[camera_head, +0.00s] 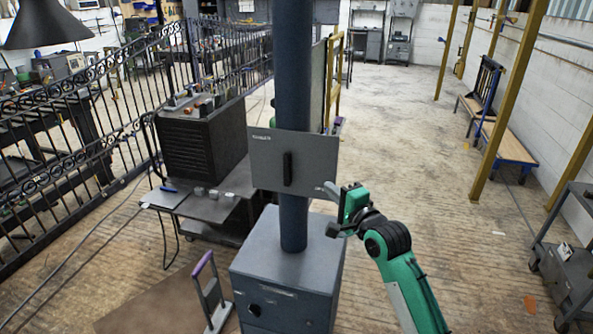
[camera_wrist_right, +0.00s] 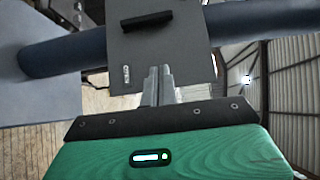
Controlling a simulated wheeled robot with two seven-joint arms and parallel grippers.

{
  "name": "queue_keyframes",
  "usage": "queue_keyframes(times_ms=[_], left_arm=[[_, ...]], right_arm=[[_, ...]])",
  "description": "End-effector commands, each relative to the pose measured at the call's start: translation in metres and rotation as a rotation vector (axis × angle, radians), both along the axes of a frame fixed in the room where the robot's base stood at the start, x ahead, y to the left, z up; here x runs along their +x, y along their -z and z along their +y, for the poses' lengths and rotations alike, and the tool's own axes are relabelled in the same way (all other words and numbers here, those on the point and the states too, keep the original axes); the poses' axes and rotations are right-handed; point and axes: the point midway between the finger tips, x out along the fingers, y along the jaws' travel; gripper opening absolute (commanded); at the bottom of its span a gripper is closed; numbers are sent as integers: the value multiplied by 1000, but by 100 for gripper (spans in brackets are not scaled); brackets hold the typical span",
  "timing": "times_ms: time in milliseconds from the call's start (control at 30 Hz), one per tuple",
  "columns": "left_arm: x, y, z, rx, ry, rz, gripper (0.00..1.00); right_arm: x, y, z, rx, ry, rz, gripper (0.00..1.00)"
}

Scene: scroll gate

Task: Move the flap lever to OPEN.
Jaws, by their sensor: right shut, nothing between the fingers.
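A grey panel (camera_head: 268,162) is fixed to the front of a dark blue column (camera_head: 293,80). A black upright bar, apparently the flap lever (camera_head: 287,168), stands out from its middle; the bar also shows at the top of the right wrist view (camera_wrist_right: 147,21). Small white lettering is at the panel's upper left, too small to read for sure. Another label (camera_wrist_right: 126,74) shows in the wrist view, unreadable. My right gripper (camera_head: 328,187) is shut and empty by the panel's lower right edge, apart from the bar. Its fingertips show in the wrist view (camera_wrist_right: 160,72). My left gripper is out of view.
The column rises from a blue-grey box (camera_head: 285,265). A purple-handled stand (camera_head: 203,262) is on the floor to its left. A cart with a black crate (camera_head: 200,145) stands left behind the panel.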

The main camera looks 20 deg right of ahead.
Motion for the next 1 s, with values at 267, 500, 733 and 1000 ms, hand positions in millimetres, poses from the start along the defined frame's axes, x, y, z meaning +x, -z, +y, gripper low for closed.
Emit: queue_keyframes(times_ms=[267,500,733,1000], left_arm=[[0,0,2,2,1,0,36],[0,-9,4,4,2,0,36],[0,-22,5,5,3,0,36],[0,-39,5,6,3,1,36]], right_arm=[[1,1,0,-2,1,2,0],[25,-2,4,-3,1,1,0],[67,-3,12,-3,1,1,0],[106,-3,30,-2,0,3,0]])
